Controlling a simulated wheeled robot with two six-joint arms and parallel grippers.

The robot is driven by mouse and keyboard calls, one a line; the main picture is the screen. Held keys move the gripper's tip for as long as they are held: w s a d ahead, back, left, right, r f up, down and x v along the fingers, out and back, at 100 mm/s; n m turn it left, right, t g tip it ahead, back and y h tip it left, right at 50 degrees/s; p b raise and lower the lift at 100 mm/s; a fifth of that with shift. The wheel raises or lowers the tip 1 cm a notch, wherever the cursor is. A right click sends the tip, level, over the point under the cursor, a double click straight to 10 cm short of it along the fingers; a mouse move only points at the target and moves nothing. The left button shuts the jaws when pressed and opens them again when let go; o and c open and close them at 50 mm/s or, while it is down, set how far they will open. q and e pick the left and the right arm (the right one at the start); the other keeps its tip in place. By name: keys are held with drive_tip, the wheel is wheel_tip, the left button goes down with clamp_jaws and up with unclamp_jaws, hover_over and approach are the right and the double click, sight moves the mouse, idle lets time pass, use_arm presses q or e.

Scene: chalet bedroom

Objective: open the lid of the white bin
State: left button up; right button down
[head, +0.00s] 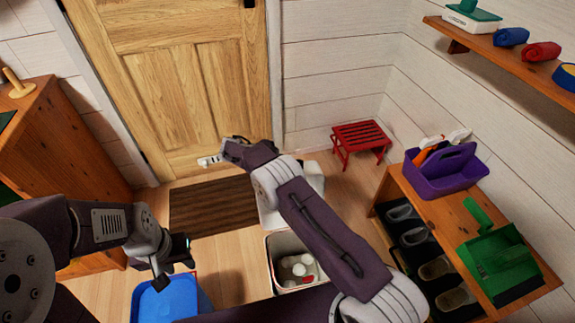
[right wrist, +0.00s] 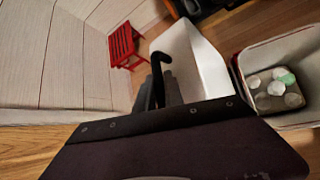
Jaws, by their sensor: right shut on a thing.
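The white bin (head: 272,262) stands open on the floor in the middle of the head view, with pale crumpled items (head: 297,268) inside. It also shows at the right of the right wrist view (right wrist: 285,122). Its white lid (right wrist: 198,62) is raised and tilted away from the opening; part of it shows beside my right arm in the head view (head: 312,178). My right gripper (right wrist: 162,90) is shut at the lid; the exact grip is hidden by my dark wrist parts. My left gripper (head: 174,270) is open and empty above the blue bin (head: 165,303).
A red stool (head: 361,140) stands behind the lid near the wall. A wooden shoe bench (head: 440,205) at the right carries a purple caddy (head: 450,178) and a green dustpan (head: 497,262). A brown mat (head: 212,208) lies before the door (head: 180,90).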

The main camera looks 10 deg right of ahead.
drive_tip(key=c, duration=1.7)
unclamp_jaws()
drive_tip(key=shift+c, duration=0.2)
drive_tip(key=p+v, duration=0.2)
drive_tip(key=v, duration=0.6)
drive_tip(key=shift+r+p, duration=0.2)
drive_tip(key=shift+p, duration=0.15)
drive_tip(key=shift+s+a+r, duration=0.15)
drive_tip(key=shift+a+r, duration=0.1)
drive_tip(key=shift+a, duration=0.15)
